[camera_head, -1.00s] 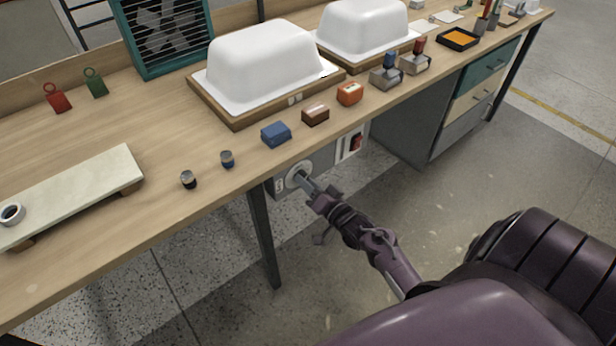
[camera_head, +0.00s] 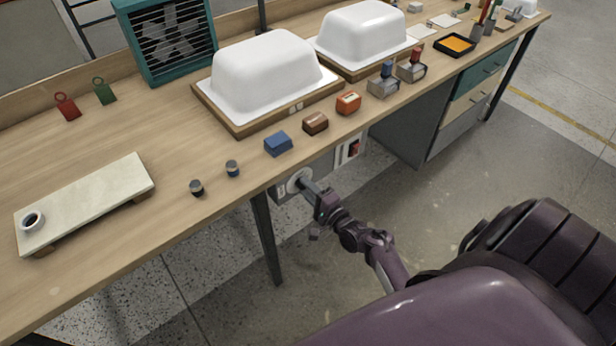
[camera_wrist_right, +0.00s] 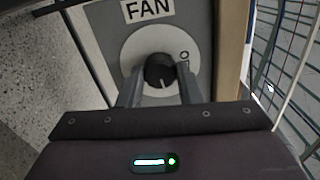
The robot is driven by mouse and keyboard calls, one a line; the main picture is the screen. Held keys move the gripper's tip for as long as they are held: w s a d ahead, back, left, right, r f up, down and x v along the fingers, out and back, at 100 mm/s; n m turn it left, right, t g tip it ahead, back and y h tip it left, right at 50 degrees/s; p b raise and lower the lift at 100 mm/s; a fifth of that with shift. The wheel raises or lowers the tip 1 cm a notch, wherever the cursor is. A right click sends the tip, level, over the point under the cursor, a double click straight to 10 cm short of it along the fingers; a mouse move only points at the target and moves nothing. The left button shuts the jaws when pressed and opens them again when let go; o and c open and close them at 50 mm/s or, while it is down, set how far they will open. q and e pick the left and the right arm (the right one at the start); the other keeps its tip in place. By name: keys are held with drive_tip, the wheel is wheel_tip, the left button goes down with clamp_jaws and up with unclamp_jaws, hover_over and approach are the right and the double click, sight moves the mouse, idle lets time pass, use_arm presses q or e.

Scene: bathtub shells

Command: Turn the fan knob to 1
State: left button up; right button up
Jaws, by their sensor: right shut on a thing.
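The fan knob (camera_wrist_right: 160,72) is a black dial with a pale pointer line on a round white plate (camera_wrist_right: 137,45), under a label reading FAN (camera_wrist_right: 147,9). A 0 mark shows on the plate to the right of the knob. My right gripper (camera_wrist_right: 160,84) has one finger on each side of the knob and is shut on it. In the head view my right gripper (camera_head: 310,186) reaches the plate under the table's front edge. The fan (camera_head: 167,40) is a teal box with a dark grille at the back of the table. My left gripper is not in view.
A red switch (camera_head: 353,148) sits on a white plate right of the knob. Two white shells (camera_head: 265,70) and small coloured blocks (camera_head: 278,143) stand on the tabletop above. The floor in front is free.

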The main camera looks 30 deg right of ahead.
drive_tip(key=shift+m, duration=0.6)
drive_tip(key=o, duration=1)
drive_tip(key=s, duration=0.7)
drive_tip(key=shift+s+d+p, duration=0.3)
drive_tip(key=shift+s, duration=0.1)
